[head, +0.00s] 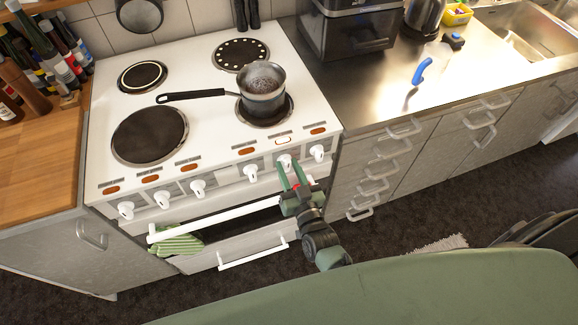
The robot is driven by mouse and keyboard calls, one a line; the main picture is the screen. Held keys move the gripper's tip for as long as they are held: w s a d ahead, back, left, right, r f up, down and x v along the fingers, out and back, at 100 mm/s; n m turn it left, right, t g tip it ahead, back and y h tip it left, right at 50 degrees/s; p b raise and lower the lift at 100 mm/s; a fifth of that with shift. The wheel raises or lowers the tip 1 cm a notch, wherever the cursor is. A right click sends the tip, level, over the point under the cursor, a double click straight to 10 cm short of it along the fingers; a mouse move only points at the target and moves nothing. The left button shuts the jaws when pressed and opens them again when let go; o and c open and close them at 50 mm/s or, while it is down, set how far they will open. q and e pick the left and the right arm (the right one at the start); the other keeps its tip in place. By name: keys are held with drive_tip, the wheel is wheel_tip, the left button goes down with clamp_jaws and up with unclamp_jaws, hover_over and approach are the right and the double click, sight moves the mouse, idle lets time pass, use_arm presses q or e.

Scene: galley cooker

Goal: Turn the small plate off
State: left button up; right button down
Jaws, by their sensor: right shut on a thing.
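The white cooker (205,60) has a row of white knobs along its front panel. My right gripper (288,168) is shut on the second knob from the right (284,160), its two green fingers on either side. The knob's pointer cannot be made out. Of the hot plates, the back left one (142,76) is small with a pale ring, the back right one (240,54) has white dots, and the front left one (149,134) is large and dark. The front right plate (265,121) is mostly hidden under a saucepan. My left gripper is out of view.
The saucepan (263,88) holds dark contents, and its handle points left over the hob. The white oven handle (215,220) sticks out below the knobs, with a green striped cloth (177,245) near its left end. Bottles crowd the left counter.

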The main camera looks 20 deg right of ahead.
drive_tip(key=shift+n, duration=0.6)
drive_tip(key=c, duration=1.3)
unclamp_jaws()
drive_tip(key=s, duration=0.7)
drive_tip(key=shift+s+b, duration=0.4)
drive_tip(key=shift+b, duration=0.05)
drive_tip(key=shift+d, duration=0.1)
